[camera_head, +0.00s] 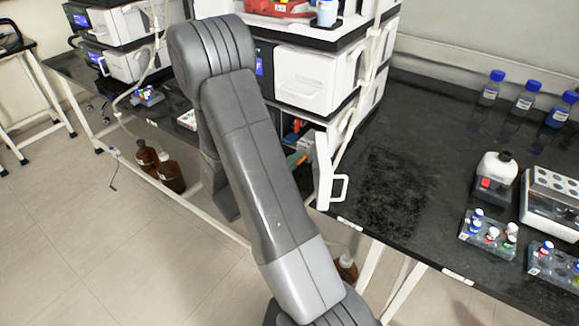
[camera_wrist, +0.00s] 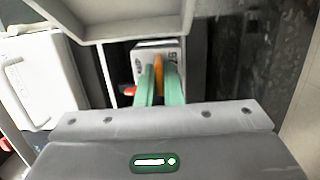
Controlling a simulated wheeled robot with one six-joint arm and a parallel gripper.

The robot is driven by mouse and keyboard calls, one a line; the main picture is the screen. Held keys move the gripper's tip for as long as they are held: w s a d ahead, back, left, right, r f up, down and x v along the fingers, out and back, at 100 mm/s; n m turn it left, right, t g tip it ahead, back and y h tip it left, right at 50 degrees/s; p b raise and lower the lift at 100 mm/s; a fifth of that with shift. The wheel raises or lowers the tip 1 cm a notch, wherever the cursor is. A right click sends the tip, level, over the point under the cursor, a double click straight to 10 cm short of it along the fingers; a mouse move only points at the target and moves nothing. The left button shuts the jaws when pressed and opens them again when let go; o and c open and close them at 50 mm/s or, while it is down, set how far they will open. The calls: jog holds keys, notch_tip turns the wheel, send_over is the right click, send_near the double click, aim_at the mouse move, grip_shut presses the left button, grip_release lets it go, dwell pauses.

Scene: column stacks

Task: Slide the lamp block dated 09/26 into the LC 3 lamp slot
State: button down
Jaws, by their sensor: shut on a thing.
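My gripper (camera_wrist: 158,84) shows in the wrist view with its green fingers shut on the orange grip of a pale grey block. The block (camera_wrist: 157,46) lies just beyond the fingertips, with dark print on its face too small to read. In the head view the block (camera_head: 308,144) shows beside the lower part of the instrument stack (camera_head: 318,80), behind the open white door (camera_head: 325,172). My arm hides part of this area. I cannot make out the date, the LC 3 label or the slot itself, nor whether the block touches the slot.
A white panel with a handle (camera_wrist: 40,80) stands left of the fingers in the wrist view. The black bench (camera_head: 385,190) right of the open door is clear. Vial racks (camera_head: 488,237) and blue-capped bottles (camera_head: 525,100) stand farther right. Brown bottles (camera_head: 167,172) stand on the floor.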

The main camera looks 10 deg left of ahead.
aim_at(306, 150)
jog(key=shift+w+a+b+x, duration=0.1)
jog(key=shift+a+b+x, duration=0.05)
jog(key=shift+x, duration=0.9)
jog(key=shift+w+a+b+x, duration=0.1)
jog(key=shift+a+b+x, duration=0.1)
jog(key=shift+x, duration=0.8)
jog(key=shift+w+a+b+x, duration=0.1)
jog(key=shift+b+x, duration=0.05)
jog(key=shift+x, duration=0.9)
jog(key=shift+f, duration=0.15)
jog(key=c, duration=1.5)
grip_release()
jog(key=shift+s, duration=0.1)
jog(key=v, duration=1.3)
jog(key=shift+s+a+p, duration=0.2)
jog(key=shift+s+p, duration=0.1)
jog(key=shift+s, duration=0.05)
jog(key=shift+w, duration=0.15)
